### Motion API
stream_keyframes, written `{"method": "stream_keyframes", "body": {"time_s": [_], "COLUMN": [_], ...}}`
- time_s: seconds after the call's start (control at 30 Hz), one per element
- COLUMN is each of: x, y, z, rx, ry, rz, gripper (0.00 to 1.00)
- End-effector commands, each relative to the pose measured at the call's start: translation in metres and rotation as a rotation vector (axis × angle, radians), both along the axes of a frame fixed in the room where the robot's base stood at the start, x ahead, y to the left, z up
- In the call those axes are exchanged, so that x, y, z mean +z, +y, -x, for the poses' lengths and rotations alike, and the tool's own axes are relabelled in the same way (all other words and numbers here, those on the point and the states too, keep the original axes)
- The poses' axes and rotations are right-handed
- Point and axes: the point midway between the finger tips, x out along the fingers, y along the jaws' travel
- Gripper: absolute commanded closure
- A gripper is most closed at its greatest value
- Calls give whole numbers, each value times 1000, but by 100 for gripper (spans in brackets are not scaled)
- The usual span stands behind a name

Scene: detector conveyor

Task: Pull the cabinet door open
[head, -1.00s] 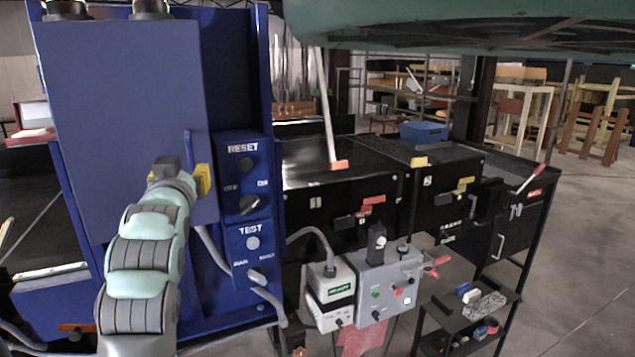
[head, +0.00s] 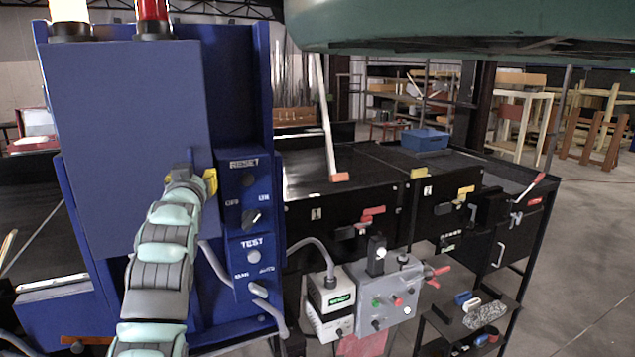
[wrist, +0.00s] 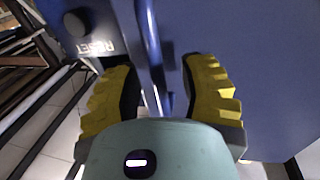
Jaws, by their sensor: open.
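The cabinet door (head: 125,130) is a flat blue panel on the front of the tall blue cabinet (head: 240,90), at the left of the head view. I cannot tell whether there is a gap at its edge. My gripper (head: 191,181) is at the door's lower right part. In the wrist view my gripper (wrist: 160,100) is open, with a ridged yellow finger on either side of the door's thin vertical blue handle (wrist: 150,50). The handle runs between the fingers, with space visible on both sides. Its near end is hidden by my gripper, which mostly covers the handle in the head view.
A control panel with RESET and TEST switches (head: 250,225) sits just right of the door. Black conveyor housings (head: 345,215) and a grey control box (head: 385,295) stand further right. A green overhead body (head: 460,30) hangs at the top. Open floor lies at the far right.

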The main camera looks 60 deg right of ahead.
Motion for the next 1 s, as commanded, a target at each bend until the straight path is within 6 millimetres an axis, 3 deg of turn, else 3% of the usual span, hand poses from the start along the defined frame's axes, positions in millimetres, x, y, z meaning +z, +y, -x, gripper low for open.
{"method": "stream_keyframes", "body": {"time_s": [0.2, 0.23, 0.7, 1.0], "x": [0, 0, 0, 0], "y": [-2, -2, -1, -1], "z": [1, 1, 1, 0], "rx": [-4, -4, -2, -2], "ry": [0, 0, 1, 1], "rz": [0, 0, -1, 0], "gripper": [59, 54, 100, 100]}}
